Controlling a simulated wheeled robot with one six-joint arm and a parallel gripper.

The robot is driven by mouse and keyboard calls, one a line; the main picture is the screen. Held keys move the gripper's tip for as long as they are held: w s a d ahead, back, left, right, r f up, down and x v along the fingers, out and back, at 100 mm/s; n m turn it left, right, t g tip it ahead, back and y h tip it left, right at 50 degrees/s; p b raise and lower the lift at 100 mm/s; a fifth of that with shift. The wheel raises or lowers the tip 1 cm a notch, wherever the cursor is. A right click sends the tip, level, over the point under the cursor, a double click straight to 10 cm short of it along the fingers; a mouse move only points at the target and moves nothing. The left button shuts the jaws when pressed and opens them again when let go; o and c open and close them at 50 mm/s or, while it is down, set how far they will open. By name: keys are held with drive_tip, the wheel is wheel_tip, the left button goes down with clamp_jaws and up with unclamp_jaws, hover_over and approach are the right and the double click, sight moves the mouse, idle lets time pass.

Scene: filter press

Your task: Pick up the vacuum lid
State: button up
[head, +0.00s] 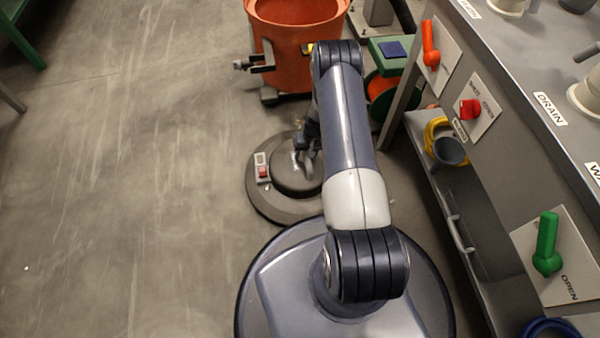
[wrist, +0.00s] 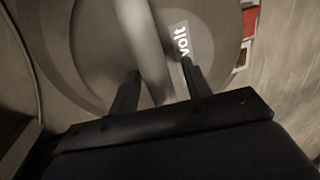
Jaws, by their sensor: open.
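The vacuum lid (head: 259,200) is a round dark grey disc with a raised middle and a red switch, lying on the floor left of my arm. In the wrist view the lid (wrist: 80,60) fills most of the picture, with a "volt" label and a pale bar-shaped handle (wrist: 143,40). My gripper (wrist: 159,74) is open, with one finger on each side of the handle; I cannot tell whether either touches it. In the head view my gripper (head: 304,150) is over the lid, partly hidden by my arm, which also covers the lid's right part.
An orange open-topped vacuum drum (head: 288,62) stands behind the lid. A grey metal bench (head: 520,80) with orange, red and green handles runs along the right. A yellow hose (head: 430,130) sits on its lower shelf. The floor (head: 130,200) to the left is clear.

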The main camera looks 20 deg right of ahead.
drive_tip(key=shift+c, duration=0.3)
clamp_jaws()
idle(0.3)
drive_tip(key=shift+w+r, duration=0.1)
